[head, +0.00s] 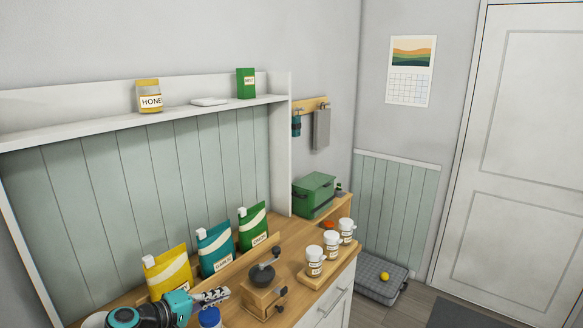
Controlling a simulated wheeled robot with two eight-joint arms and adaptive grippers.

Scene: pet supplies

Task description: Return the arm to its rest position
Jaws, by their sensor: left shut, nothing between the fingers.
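My left arm comes in at the bottom left, with teal and black links. My left gripper (217,295) is shut and empty, its fingers pointing right, above the wooden counter. It appears in front of the yellow pouch (168,273) and left of the wooden hand grinder (264,293). A jar with a blue lid (210,317) shows just below the fingers, cut off by the frame edge. My right gripper is not in view.
Teal (215,249) and green (252,228) pouches stand along the counter's back. Several white-capped jars stand on a wooden tray (312,281) at the right edge. A green box (313,195) stands behind. The shelf (75,122) runs above. A grey pet bed (372,288) lies on the floor.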

